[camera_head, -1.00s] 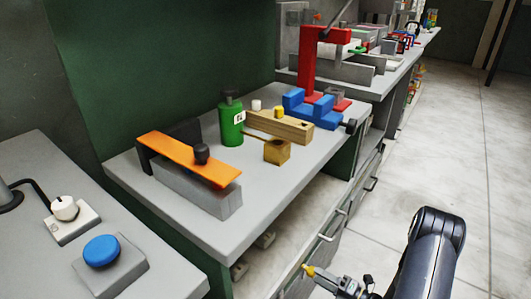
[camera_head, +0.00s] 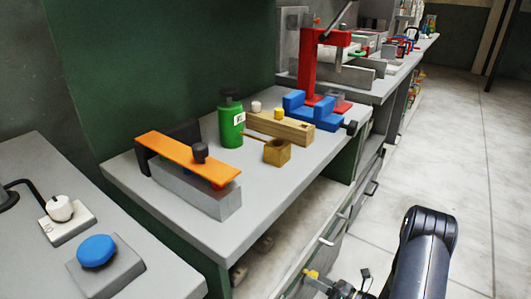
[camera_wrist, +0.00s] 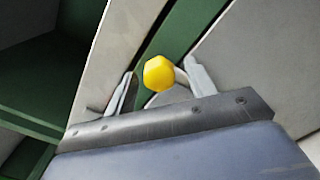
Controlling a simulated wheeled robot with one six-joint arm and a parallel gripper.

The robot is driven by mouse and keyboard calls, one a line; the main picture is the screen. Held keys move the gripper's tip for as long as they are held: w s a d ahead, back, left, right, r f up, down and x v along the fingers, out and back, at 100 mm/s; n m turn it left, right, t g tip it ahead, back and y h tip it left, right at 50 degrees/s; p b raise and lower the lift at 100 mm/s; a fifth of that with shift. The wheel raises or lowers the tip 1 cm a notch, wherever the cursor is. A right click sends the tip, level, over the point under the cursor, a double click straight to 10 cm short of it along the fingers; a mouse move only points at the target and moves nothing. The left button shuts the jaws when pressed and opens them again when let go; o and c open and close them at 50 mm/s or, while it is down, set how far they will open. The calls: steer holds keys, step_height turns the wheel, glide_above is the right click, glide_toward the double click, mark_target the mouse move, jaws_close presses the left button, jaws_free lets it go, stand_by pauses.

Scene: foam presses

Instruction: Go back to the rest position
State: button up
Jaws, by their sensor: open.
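My gripper (camera_head: 314,278) is low at the bottom of the head view, in front of the drawers of the middle bench and clear of the things on its top. In the wrist view its two pale fingers (camera_wrist: 160,68) stand apart. A yellow rounded piece (camera_wrist: 157,76) shows between them.
A blue button (camera_head: 97,250) is at left. Floor (camera_head: 445,155) at right is open.

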steer(key=n+b, duration=0.1)
steer(key=n, duration=0.9)
stand_by(0.4)
